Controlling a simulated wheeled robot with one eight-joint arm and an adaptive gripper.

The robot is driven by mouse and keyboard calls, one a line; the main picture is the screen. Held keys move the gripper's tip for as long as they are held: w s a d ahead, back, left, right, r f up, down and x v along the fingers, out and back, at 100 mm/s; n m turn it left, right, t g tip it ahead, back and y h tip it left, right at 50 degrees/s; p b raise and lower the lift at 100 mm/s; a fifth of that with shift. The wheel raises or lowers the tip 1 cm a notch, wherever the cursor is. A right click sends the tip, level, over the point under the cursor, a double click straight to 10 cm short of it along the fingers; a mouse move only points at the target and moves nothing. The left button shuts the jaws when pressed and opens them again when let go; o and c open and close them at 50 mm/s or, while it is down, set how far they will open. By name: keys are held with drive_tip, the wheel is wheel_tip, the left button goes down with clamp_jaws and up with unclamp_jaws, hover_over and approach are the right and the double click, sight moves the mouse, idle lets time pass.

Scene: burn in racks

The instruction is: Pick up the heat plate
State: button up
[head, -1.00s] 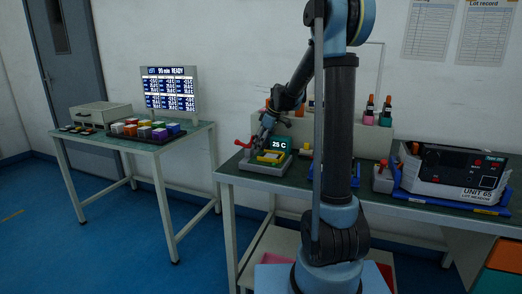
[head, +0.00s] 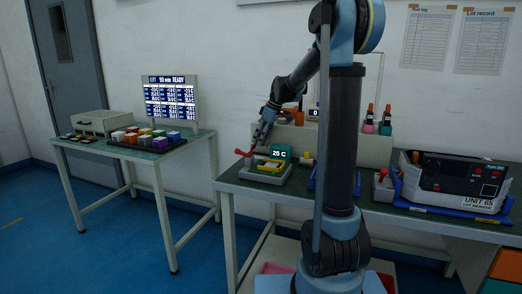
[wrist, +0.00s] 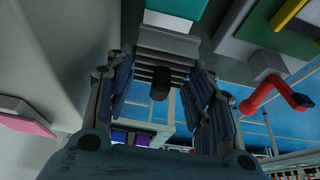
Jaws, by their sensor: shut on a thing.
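My gripper (head: 262,133) is just above and behind the grey test station with the red lever (head: 245,153). In the wrist view my gripper (wrist: 166,80) is shut on a grey ribbed piece with a dark knob, which looks like the heat plate (wrist: 168,57). The ribbed piece lies between the two fingers. In the head view it is too small or hidden to make out. The station (head: 258,175) carries a teal display reading 25 C (head: 280,153) and a yellow frame (head: 270,165).
A white unit in a blue tray (head: 455,182) stands on the bench's right. Several small bottles (head: 386,115) stand on the back shelf. A side table (head: 130,150) at left holds coloured blocks and a status screen (head: 170,95). Blue floor lies between the tables.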

wheel_tip(320, 180, up, 11)
drive_tip(key=shift+r, duration=0.1)
idle(0.7)
